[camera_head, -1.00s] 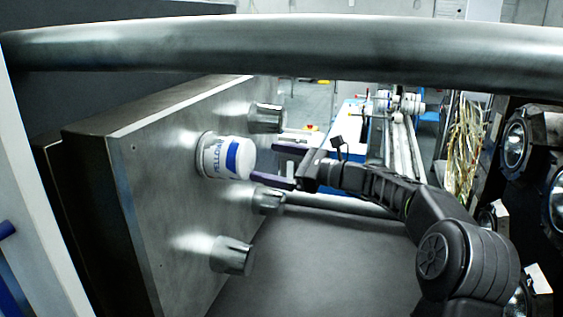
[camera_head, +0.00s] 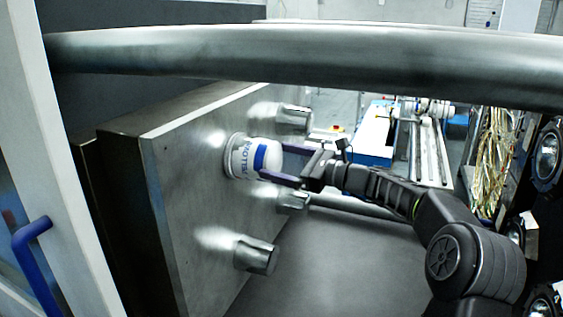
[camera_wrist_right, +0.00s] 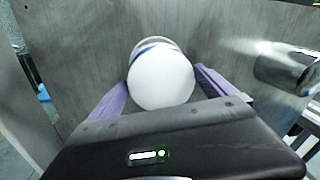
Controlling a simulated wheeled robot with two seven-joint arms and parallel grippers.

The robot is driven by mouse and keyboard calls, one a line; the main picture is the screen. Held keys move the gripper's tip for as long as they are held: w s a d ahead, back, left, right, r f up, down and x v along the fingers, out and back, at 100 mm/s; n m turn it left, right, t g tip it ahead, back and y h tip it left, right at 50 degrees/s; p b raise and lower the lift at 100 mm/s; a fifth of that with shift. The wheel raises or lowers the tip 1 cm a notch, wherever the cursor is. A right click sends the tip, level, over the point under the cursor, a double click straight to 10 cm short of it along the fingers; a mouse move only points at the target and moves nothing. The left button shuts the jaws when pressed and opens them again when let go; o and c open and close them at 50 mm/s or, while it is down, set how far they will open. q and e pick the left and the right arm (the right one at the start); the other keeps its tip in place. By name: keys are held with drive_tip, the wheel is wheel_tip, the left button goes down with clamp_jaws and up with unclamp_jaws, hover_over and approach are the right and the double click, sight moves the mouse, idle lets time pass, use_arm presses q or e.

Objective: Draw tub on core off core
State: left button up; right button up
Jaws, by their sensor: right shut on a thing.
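The tub (camera_head: 250,157) is white with a blue band and printed lettering. It sits sideways on the upright metal plate (camera_head: 190,190), its far end against the plate and its white end facing out. The core under it is hidden. My right gripper (camera_head: 272,161) comes in from the right, its two purple fingers on either side of the tub, shut on it. In the right wrist view the tub's round white end (camera_wrist_right: 160,82) lies between the fingers. My left gripper is not in view.
Bare metal cores stick out of the plate above (camera_head: 294,120), beside (camera_head: 293,201) and below (camera_head: 256,254) the tub. A thick horizontal bar (camera_head: 300,58) crosses above my arm. Lamps and cables (camera_head: 494,165) stand at right. A blue handle (camera_head: 30,232) is at left.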

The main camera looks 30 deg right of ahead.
drive_tip(key=c, duration=0.4)
drive_tip(key=shift+w+d+r+v, duration=0.1)
drive_tip(key=shift+w+d+v, duration=0.1)
drive_tip(key=shift+v, duration=2.05)
drive_tip(key=shift+w+d+r+v, duration=0.1)
drive_tip(key=shift+d+v, duration=0.15)
drive_tip(key=shift+v, duration=2)
drive_tip(key=shift+w+d+v, duration=0.15)
drive_tip(key=shift+d+v, duration=0.05)
drive_tip(key=shift+v, duration=2.05)
drive_tip(key=shift+c, duration=0.2)
drive_tip(key=shift+b, duration=0.35)
drive_tip(key=s+a+b, duration=0.5)
drive_tip(key=s+a, duration=0.2)
drive_tip(key=s, duration=0.2)
drive_tip(key=shift+s+a, duration=0.2)
drive_tip(key=shift+a, duration=0.15)
